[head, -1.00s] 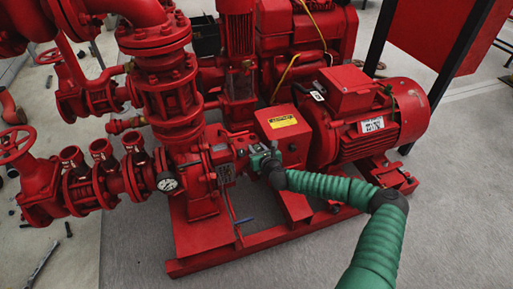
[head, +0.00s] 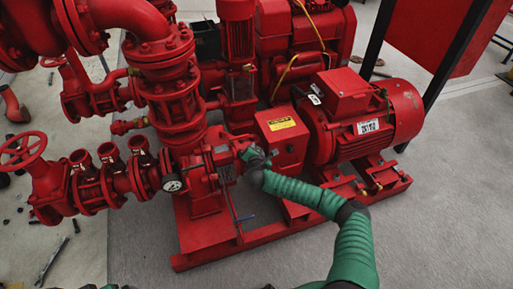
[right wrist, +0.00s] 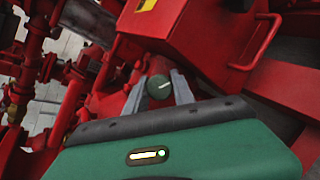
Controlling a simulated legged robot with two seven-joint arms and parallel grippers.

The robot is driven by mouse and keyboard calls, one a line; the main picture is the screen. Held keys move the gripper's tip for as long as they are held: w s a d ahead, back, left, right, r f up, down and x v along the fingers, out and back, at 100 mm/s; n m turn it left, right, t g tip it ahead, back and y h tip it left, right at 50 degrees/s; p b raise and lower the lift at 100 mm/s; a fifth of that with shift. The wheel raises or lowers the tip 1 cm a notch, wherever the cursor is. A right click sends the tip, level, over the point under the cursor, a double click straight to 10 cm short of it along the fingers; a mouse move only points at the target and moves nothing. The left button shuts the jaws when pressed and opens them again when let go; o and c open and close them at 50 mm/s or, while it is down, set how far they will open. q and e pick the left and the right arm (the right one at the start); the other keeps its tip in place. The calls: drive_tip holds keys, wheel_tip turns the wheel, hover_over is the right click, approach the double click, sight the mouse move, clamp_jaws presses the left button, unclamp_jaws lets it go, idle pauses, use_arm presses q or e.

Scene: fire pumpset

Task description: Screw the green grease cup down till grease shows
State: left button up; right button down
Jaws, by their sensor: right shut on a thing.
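The green grease cup (right wrist: 158,87) shows in the right wrist view as a small dark green round cap with a pale line across its face. My right gripper (right wrist: 159,89) has its two grey fingers on either side of the cap, shut on it. In the head view my right gripper (head: 255,158) is at the pump's bearing housing, between the pump casing and the red guard box, and hides the cup there. I cannot make out any grease. My left gripper is not in view.
The red guard box (head: 281,138) with a yellow label stands close beside my right gripper. The electric motor (head: 375,120) is to its right. A pressure gauge (head: 172,183) and valve pipework stand left.

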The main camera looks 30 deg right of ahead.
drive_tip(key=shift+s+d+f+m+g+p, duration=0.1)
drive_tip(key=shift+m+g+p, duration=0.2)
drive_tip(key=shift+m, duration=0.4)
drive_tip(key=c, duration=1.3)
unclamp_jaws()
drive_tip(key=shift+c, duration=0.2)
drive_tip(key=shift+s+r, duration=0.2)
drive_tip(key=shift+r, duration=0.1)
drive_tip(key=p+v, duration=0.6)
drive_tip(key=v, duration=1)
drive_tip(key=shift+a+f+p, duration=0.2)
drive_tip(key=shift+a+p, duration=0.05)
drive_tip(key=shift+p, duration=0.05)
drive_tip(key=shift+s, duration=0.15)
